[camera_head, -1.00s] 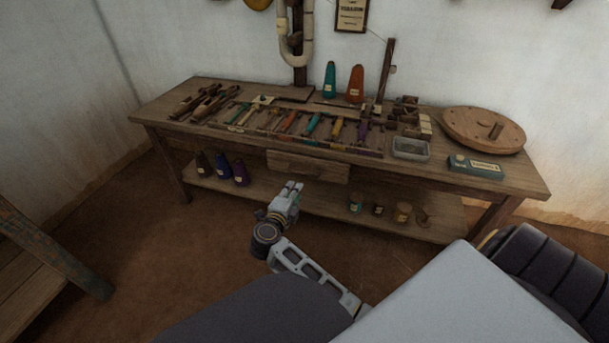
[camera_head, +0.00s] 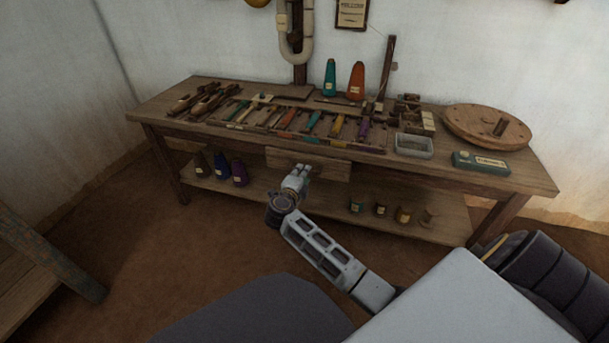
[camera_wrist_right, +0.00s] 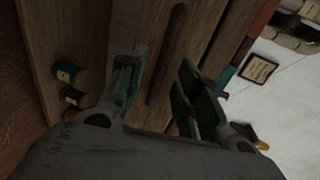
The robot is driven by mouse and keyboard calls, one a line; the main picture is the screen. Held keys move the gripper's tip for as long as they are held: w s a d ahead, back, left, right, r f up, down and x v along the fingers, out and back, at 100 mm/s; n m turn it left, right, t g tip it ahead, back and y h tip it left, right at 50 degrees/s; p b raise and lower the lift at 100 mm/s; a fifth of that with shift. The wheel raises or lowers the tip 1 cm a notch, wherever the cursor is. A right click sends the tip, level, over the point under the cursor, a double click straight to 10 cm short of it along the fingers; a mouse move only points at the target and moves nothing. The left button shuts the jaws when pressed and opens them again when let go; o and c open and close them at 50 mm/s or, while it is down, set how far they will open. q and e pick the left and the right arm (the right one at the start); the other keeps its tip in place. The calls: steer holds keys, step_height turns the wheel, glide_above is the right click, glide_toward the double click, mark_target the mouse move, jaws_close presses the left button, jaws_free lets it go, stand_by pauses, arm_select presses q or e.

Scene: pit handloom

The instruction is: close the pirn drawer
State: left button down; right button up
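The pirn drawer (camera_head: 325,170) is under the middle of the workbench top, its wooden front facing me. How far it stands out is hard to tell. A dark bar (camera_wrist_right: 166,55), which looks like the drawer's handle, shows ahead between the fingers. Contact with the drawer cannot be told. My left gripper is not in view.
The workbench (camera_head: 520,178) carries a row of coloured pirns, two cones (camera_head: 356,82), a clear tray (camera_head: 413,146) and a round wooden disc (camera_head: 487,126). Cones (camera_head: 221,166) and small jars (camera_head: 403,214) stand on the lower shelf. The floor in front is clear.

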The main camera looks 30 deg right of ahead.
steer(key=shift+b+x, duration=0.5)
steer(key=shift+x, duration=0.95)
jaws_close()
